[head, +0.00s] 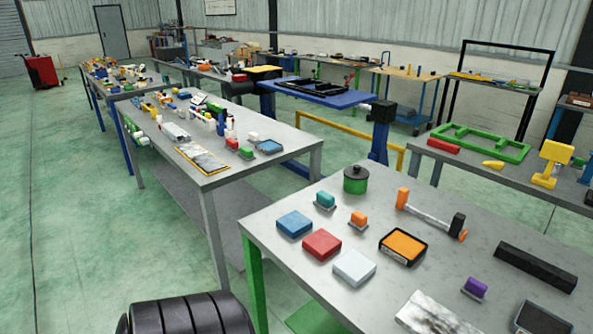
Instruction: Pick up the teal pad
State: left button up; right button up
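A small teal block (325,199) sits on a thin dark base on the near grey table, behind the flat pads and left of a like orange block (358,218). It is the only teal piece I can make out on this table. The flat pads are blue (294,223), red (321,244) and white (354,267), in a row toward the table's left edge. Neither of my grippers shows in the head view, and nothing touches the teal block.
The near table (410,215) also holds a green lidded pot (356,179), a hammer (428,211), an orange-topped tray (403,245), a black bar (536,267) and a purple block (476,287). A black ribbed shape fills the bottom left. Green floor (70,200) is clear at left.

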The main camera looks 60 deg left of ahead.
aim_at(324, 200)
jog(key=u, duration=1.75)
